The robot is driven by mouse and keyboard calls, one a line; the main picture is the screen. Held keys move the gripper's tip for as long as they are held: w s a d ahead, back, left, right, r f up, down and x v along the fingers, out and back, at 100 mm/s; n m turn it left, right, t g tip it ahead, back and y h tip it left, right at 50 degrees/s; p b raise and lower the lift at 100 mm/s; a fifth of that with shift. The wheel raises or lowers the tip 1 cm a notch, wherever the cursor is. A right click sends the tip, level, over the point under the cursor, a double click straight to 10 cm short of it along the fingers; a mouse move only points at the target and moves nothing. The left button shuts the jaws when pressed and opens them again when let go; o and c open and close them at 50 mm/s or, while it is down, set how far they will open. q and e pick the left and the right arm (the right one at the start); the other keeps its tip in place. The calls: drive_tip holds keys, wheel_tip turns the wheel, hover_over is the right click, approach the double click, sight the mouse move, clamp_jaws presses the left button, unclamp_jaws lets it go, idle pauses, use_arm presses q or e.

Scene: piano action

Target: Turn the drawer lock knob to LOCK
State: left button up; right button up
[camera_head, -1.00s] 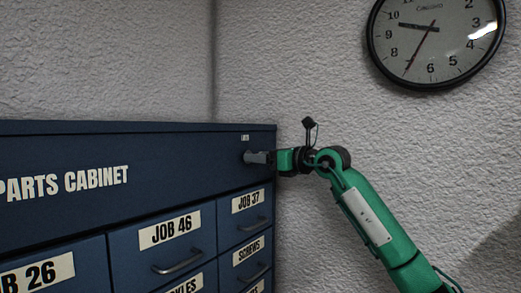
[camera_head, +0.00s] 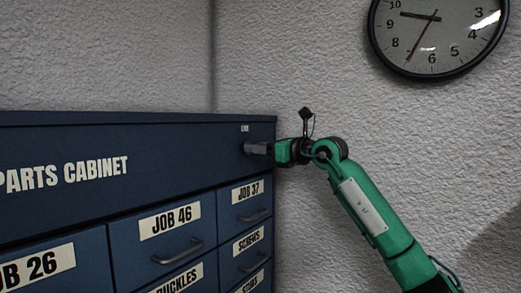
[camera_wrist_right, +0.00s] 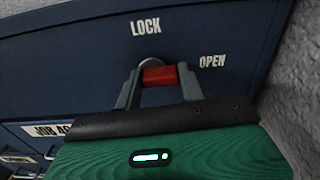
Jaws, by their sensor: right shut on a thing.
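The lock knob shows in the right wrist view as a red grip (camera_wrist_right: 160,76) in front of a grey round base, on the dark blue cabinet front. The white LOCK label (camera_wrist_right: 145,26) is above it and the OPEN label (camera_wrist_right: 212,61) is to its right. My right gripper (camera_wrist_right: 158,82) is shut on the red grip, one finger on each side. In the head view my right gripper (camera_head: 256,148) meets the cabinet's upper right front and hides the knob. Which label the knob points to, I cannot tell. My left gripper is not in view.
The parts cabinet (camera_head: 200,150) has labelled drawers with bar handles, such as the JOB 46 drawer (camera_head: 184,256) and JOB 37 drawer (camera_head: 228,225), below the gripper. A textured wall (camera_head: 330,60) stands behind, with a round clock (camera_head: 450,35) on it.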

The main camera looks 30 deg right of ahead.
drive_tip(key=shift+s+a+r+n+b, duration=0.15)
drive_tip(key=shift+n+b, duration=0.35)
drive_tip(key=shift+n, duration=2.35)
drive_tip(key=shift+a+r+n+b, duration=0.15)
drive_tip(key=shift+n+b, duration=0.35)
drive_tip(key=shift+n, duration=2.4)
drive_tip(key=shift+s+a+r+n+b, duration=0.15)
drive_tip(key=shift+n+b, duration=0.35)
drive_tip(key=shift+n, duration=2.35)
drive_tip(key=shift+w+a+f, duration=0.1)
drive_tip(key=o, duration=1)
